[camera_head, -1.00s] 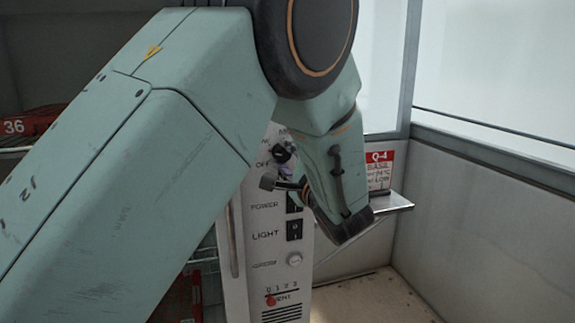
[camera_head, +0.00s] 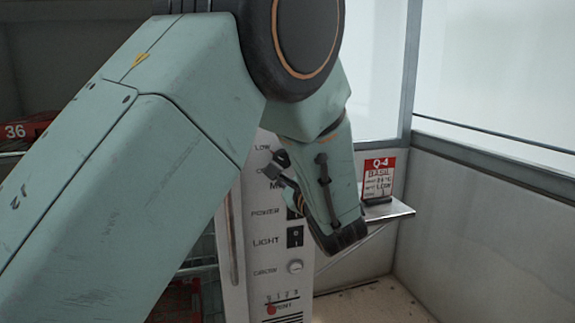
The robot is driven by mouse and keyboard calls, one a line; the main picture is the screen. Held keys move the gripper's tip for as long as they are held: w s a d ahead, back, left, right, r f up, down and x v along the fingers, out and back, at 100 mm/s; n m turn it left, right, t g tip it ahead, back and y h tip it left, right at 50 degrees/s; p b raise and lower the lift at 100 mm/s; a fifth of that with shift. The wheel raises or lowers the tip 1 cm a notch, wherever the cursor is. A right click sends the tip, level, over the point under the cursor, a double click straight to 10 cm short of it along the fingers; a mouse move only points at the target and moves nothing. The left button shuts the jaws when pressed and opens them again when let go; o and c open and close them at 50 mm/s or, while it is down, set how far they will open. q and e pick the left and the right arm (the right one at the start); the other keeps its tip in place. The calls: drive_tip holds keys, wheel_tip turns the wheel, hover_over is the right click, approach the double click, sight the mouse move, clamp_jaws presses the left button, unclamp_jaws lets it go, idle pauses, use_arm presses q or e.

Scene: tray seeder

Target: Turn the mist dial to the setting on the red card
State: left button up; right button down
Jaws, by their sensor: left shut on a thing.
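The mist dial (camera_head: 282,158) is a dark knob high on the white control panel, mostly hidden by my left gripper. The word LOW is printed at its upper left; I cannot read where its pointer stands. The red card (camera_head: 380,163) stands on a small shelf to the right of the panel. It reads Q-4, BASIL, a temperature line, then a line with LOW. My right gripper is out of view.
The metal shelf (camera_head: 388,212) juts out at right. A red tray marked 36 (camera_head: 25,131) is at far left.

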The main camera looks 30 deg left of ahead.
use_arm(q)
drive_tip(key=shift+r, duration=0.35)
drive_tip(key=o, duration=1.2)
drive_tip(key=shift+w+a+f, duration=0.1)
drive_tip(key=shift+a+f, duration=0.05)
drive_tip(key=shift+f, duration=0.1)
drive_tip(key=shift+f, duration=0.1)
